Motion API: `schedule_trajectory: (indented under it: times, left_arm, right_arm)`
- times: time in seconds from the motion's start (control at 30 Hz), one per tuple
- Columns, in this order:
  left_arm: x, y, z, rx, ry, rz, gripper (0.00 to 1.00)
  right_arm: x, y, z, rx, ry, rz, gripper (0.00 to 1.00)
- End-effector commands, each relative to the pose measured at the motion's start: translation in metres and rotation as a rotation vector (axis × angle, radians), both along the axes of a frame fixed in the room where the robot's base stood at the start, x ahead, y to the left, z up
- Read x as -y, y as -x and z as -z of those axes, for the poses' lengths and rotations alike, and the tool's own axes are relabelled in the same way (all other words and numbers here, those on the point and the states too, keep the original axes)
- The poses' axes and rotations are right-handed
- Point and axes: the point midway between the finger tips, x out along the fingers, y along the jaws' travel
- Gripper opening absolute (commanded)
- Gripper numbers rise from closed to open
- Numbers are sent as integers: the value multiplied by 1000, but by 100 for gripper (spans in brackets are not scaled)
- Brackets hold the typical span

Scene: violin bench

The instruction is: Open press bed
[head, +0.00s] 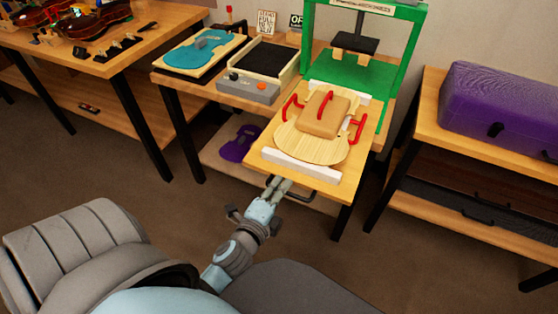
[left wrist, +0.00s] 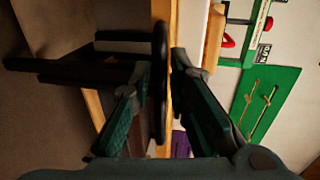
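The press is a green frame (head: 383,82) with a dark platen (head: 354,46) at the back. Its bed, a light wooden board (head: 338,192), sits out in front of the frame and overhangs the bench edge. A dark bar handle (head: 300,196) is on the bed's front edge. My left gripper (head: 275,186) is at the handle's left part. In the left wrist view the handle (left wrist: 160,80) runs between the two fingertips (left wrist: 164,60), which are close on either side of it. The gripper looks shut on the handle. My right gripper is not in view.
The bed carries a round-ended wooden plate (head: 298,150), a tan block (head: 322,117), red clamps (head: 357,132) and white bars (head: 298,166). A purple case (head: 505,110) lies on the right bench. Violins (head: 90,20) lie on the left table. The floor in front is clear.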

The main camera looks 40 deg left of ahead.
Motion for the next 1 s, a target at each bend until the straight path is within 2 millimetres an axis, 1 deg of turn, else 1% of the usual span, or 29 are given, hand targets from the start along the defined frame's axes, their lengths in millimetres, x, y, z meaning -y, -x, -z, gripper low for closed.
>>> schedule_trajectory:
  times: [0.27, 0.37, 0.5, 0.6, 0.67, 0.73, 1.0]
  left_arm:
    - [0, 3, 0, 0, 0, -2, 18]
    - [2, 16, -2, -2, 1, -2, 18]
    - [7, 46, -8, -4, 1, -3, 18]
    - [10, 64, -12, -3, 1, -2, 18]
    - [11, 70, -14, -2, 1, -3, 18]
    - [12, 73, -15, -1, 1, -2, 18]
    - [12, 73, -15, 0, 1, -2, 18]
  right_arm:
    - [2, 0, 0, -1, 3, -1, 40]
    - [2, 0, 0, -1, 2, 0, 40]
    - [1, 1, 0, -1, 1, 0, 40]
    - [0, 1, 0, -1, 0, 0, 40]
    - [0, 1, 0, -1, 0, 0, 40]
    - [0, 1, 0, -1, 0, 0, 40]
    - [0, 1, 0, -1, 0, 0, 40]
